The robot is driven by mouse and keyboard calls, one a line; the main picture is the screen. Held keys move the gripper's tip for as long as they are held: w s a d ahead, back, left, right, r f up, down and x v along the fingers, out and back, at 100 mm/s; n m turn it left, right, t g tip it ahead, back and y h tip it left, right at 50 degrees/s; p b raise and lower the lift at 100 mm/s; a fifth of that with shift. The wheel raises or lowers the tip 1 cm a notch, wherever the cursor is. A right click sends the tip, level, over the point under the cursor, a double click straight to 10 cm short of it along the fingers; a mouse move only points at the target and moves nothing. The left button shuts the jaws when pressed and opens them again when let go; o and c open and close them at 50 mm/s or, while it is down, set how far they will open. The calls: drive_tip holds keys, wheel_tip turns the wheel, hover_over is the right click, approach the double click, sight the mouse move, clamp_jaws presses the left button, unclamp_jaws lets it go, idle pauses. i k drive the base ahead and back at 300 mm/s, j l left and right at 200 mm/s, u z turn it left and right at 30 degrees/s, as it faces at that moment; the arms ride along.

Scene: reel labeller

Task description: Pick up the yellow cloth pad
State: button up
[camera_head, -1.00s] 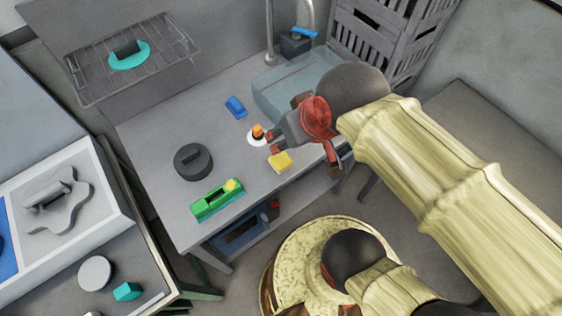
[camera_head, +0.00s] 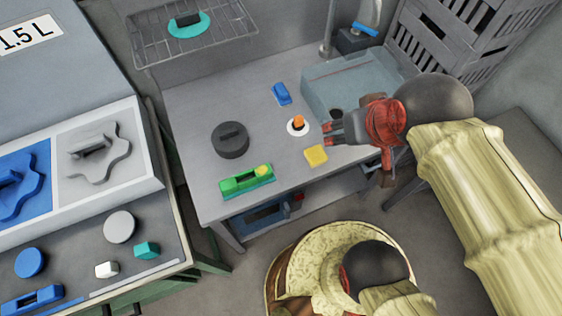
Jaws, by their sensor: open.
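The yellow cloth pad (camera_head: 316,155) lies flat on the grey table (camera_head: 200,115), near its front edge. My gripper (camera_head: 326,131) is just behind and to the right of the pad in the picture, with its fingers pointing left. It is open and appears empty. The pad is fully visible and looks apart from the fingers, though the gripper's height above the table is hard to tell.
An orange-topped piece on a white disc (camera_head: 298,124) stands close to my fingertips. A green holder (camera_head: 247,181), a dark round lid (camera_head: 230,140) and a blue block (camera_head: 281,93) are on the table. A translucent blue-grey box (camera_head: 350,85) is behind my gripper.

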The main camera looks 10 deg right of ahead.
sight(315, 156)
drive_tip(key=l+u, duration=0.2)
drive_tip(key=u, duration=0.15)
drive_tip(key=l+u, duration=0.15)
drive_tip(key=u, duration=0.2)
drive_tip(key=k+l+u, duration=0.1)
drive_tip(key=u, duration=0.2)
